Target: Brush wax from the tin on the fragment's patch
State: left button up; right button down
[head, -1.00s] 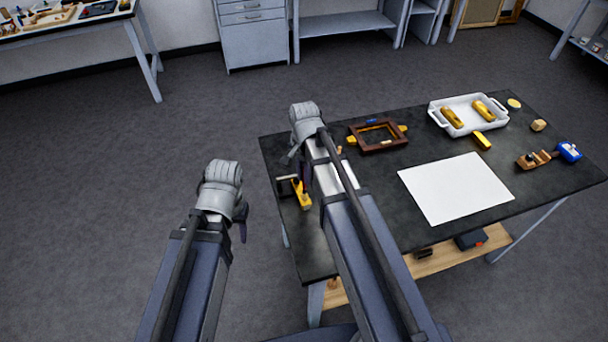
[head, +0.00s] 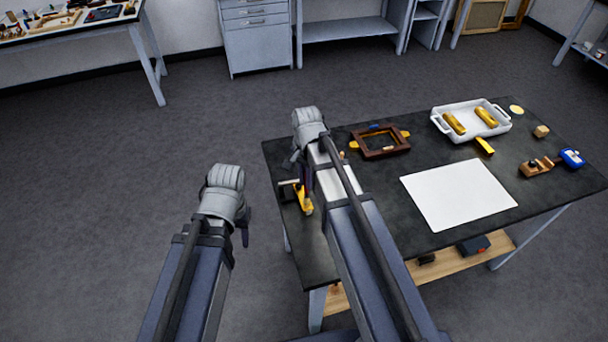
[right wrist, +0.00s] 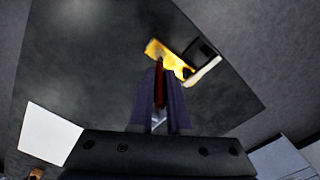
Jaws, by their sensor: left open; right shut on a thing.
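A yellow gilt piece (head: 303,202), likely the fragment, lies at the table's left edge beside a black block with a pale bar. In the right wrist view the gilt piece (right wrist: 168,58) is just beyond my fingertips; I cannot tell whether anything touches it. My right gripper (right wrist: 159,80) is shut on a thin dark red thing, likely the brush; its tip is hard to make out. My left gripper (head: 243,228) is open, over the floor left of the table. I cannot make out the wax tin or the patch.
On the dark table (head: 375,222) are a brown frame (head: 361,141), a white sheet (head: 435,213), a white tray (head: 445,110) with yellow pieces, a wooden plane (head: 536,168) and a blue thing (head: 573,158). My right arm covers part of the left side.

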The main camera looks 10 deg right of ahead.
jog(key=shift+s+f, duration=0.1)
jog(key=shift+s, duration=0.1)
dwell(1.2)
jog(key=shift+w, duration=0.15)
jog(key=w, duration=0.2)
jog(key=shift+w+a, duration=0.1)
jog(key=shift+w, duration=0.2)
jog(key=shift+s, duration=0.1)
